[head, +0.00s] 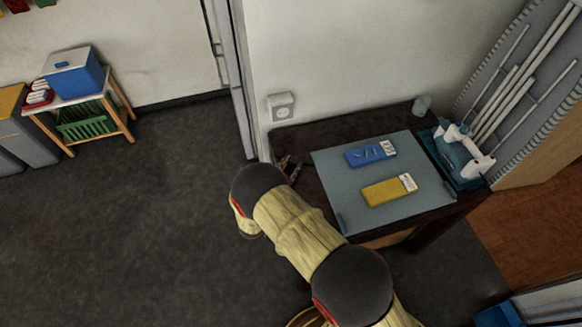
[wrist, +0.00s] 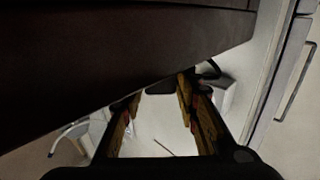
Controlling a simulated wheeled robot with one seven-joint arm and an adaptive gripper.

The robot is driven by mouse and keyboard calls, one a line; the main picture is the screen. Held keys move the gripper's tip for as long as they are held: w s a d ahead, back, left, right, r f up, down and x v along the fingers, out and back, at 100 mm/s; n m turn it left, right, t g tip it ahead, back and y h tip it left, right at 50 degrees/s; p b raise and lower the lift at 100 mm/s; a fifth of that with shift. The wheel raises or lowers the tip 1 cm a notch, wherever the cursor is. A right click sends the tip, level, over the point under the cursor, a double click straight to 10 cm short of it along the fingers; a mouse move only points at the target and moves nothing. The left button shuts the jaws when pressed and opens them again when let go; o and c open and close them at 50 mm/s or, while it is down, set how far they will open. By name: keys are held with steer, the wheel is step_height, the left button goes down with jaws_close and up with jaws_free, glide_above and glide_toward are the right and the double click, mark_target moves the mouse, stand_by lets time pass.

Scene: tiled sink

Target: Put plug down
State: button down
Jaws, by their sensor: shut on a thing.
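My gripper (head: 289,168) is at the left edge of the dark table (head: 318,193), below and near the white wall socket (head: 281,106). In the wrist view my gripper (wrist: 158,92) has its two fingers apart, with a small dark piece, the plug (wrist: 159,88), held between the tips. Only a little of the plug shows against the dark table side. In the head view the plug cannot be made out, since my arm and gripper cover that spot. The dark table side (wrist: 110,55) fills the upper left of the wrist view, very close to the fingertips.
On the table a grey mat (head: 330,165) bears a blue packet (head: 370,153) and a yellow packet (head: 388,190). A teal-and-white device (head: 462,152) stands at the right, and a small glass (head: 421,105) at the back. The table's left strip is bare. A door frame (head: 228,70) stands left of the socket.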

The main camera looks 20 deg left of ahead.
steer(key=shift+f+b, duration=0.55)
steer(key=c, duration=1.3)
jaws_free()
steer(key=shift+s+d+f, duration=0.1)
steer(key=shift+d+f, duration=0.05)
steer(key=shift+c, duration=0.2)
steer(key=shift+a+r+p, duration=0.3)
steer(key=shift+r+p, duration=0.4)
steer(key=shift+p, duration=0.05)
steer(key=p+v, duration=0.1)
steer(key=v, duration=1)
steer(key=shift+s+p, duration=0.3)
steer(key=shift+s, duration=0.1)
